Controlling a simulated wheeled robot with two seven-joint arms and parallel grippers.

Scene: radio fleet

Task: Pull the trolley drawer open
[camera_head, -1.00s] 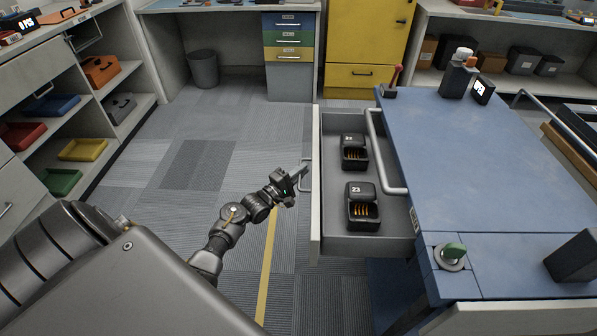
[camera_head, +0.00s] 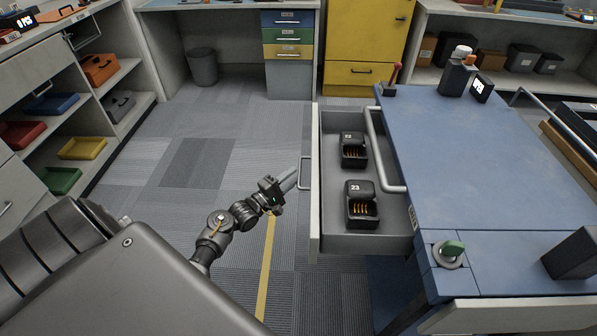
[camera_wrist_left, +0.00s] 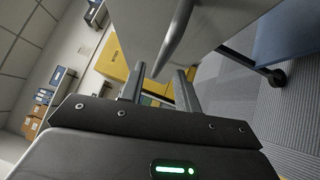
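The trolley (camera_head: 470,150) has a blue top and stands at the right. Its grey drawer (camera_head: 335,243) is pulled out toward the left and holds two black boxes. The drawer's bar handle (camera_head: 301,174) is on its outer face and also shows in the left wrist view (camera_wrist_left: 179,40). My left gripper (camera_head: 292,180) is just left of the handle. In the left wrist view its two fingers (camera_wrist_left: 159,72) are apart, with the handle's end showing at the gap between the tips. It does not appear to grip the handle. My right gripper is not in view.
The boxes in the drawer are a front one (camera_head: 362,213) and a rear one (camera_head: 353,157). Shelves with coloured trays (camera_head: 82,149) line the left. The carpeted floor between is clear.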

